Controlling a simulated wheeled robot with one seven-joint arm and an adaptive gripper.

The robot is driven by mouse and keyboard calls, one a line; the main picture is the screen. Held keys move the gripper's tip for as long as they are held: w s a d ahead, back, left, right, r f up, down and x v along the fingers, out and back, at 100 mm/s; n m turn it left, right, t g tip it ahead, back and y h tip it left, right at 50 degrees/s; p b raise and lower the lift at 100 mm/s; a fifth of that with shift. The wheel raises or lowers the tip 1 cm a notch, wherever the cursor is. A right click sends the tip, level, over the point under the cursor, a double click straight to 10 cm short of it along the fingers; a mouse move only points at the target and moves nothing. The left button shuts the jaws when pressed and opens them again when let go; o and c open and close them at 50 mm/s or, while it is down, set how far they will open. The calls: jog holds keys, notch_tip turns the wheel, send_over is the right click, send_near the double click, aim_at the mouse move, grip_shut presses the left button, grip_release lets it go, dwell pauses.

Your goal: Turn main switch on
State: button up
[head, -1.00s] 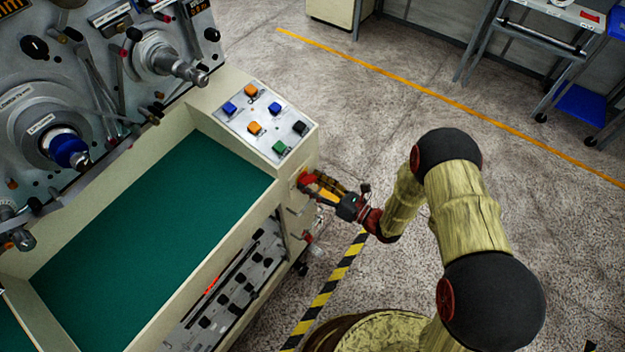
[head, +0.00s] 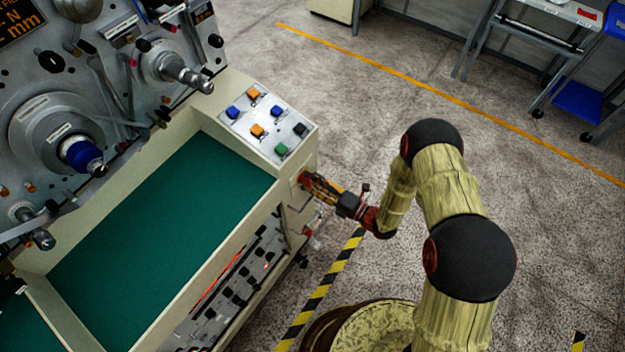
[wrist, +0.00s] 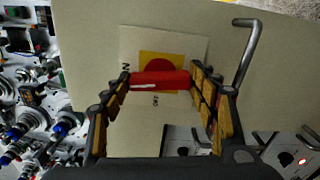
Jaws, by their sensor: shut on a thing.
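The main switch (wrist: 160,80) shows in the wrist view as a red handle in front of a yellow plate with a red disc, on the cream side of the machine. The handle lies level across the picture, with partly readable lettering on the plate around it. My gripper (wrist: 162,82) has one finger at each end of the handle and is shut on it. In the head view my gripper (head: 308,180) is at the cabinet's right end face, below the button panel, and hides most of the switch.
The button panel (head: 268,122) with several coloured buttons tops the cabinet corner. A metal bar handle (wrist: 243,55) sticks out right of the switch in the wrist view. The green tray floor (head: 165,235) lies left. Open floor (head: 340,110) lies behind my arm.

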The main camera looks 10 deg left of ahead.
jog(key=shift+m, duration=0.8)
jog(key=o, duration=1.1)
jog(key=shift+c, duration=0.2)
jog(key=shift+o, duration=0.4)
jog(key=shift+d, duration=0.15)
jog(key=v, duration=1.1)
jog(key=shift+d, duration=0.4)
jog(key=shift+s, duration=0.1)
